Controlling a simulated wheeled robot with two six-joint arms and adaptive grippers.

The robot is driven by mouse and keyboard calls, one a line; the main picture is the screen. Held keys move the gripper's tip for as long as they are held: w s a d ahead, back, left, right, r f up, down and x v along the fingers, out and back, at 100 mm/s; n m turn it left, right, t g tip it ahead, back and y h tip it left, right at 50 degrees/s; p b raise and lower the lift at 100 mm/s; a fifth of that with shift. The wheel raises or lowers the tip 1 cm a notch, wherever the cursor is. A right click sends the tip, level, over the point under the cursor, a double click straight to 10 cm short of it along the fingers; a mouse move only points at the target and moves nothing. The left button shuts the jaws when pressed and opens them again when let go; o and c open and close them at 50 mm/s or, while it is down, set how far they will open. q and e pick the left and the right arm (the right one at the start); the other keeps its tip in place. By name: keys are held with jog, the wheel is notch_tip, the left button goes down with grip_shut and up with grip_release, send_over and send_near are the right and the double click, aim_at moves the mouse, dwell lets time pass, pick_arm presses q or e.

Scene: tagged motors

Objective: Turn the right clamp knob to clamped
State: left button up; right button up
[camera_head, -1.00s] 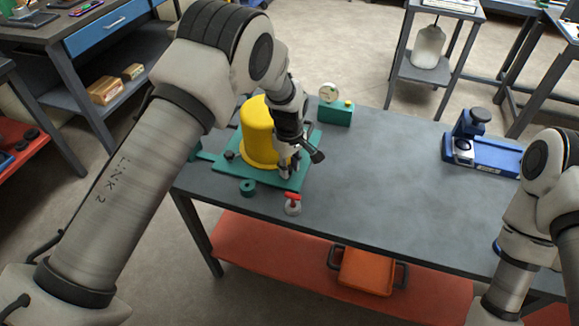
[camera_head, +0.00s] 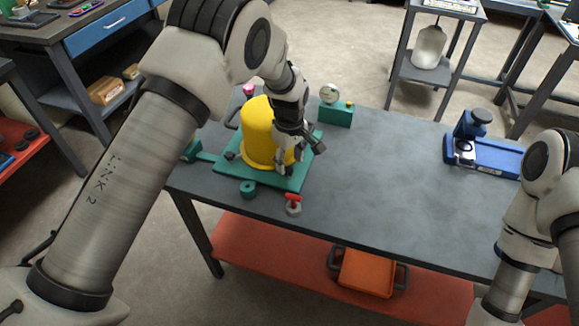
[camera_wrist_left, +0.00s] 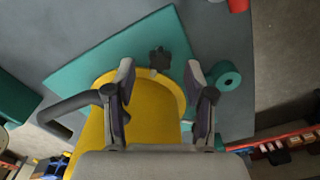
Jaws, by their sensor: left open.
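A yellow domed housing (camera_head: 257,135) stands on a green plate (camera_head: 228,176) at the left of the grey table. In the left wrist view, a dark star-shaped clamp knob (camera_wrist_left: 160,60) sits at the edge of the yellow housing (camera_wrist_left: 150,110), over the green plate (camera_wrist_left: 95,62). My left gripper (camera_head: 287,163) is open at the right side of the housing. In the wrist view, its fingers (camera_wrist_left: 163,92) stand apart, with the knob between and beyond them. Another dark knob (camera_head: 230,156) is at the housing's left. My right gripper is out of view; the knob's setting cannot be read.
A green ring (camera_head: 248,189) and a red-topped part (camera_head: 293,204) lie near the table's front edge. A green box with a gauge (camera_head: 336,113) stands behind. A blue fixture (camera_head: 482,150) is at the right. The middle of the grey table (camera_head: 385,175) is clear.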

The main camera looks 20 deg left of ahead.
aim_at(289, 171)
pick_arm(q)
notch_tip(289, 171, up, 9)
jog(key=shift+f, duration=0.15)
dwell(0.4)
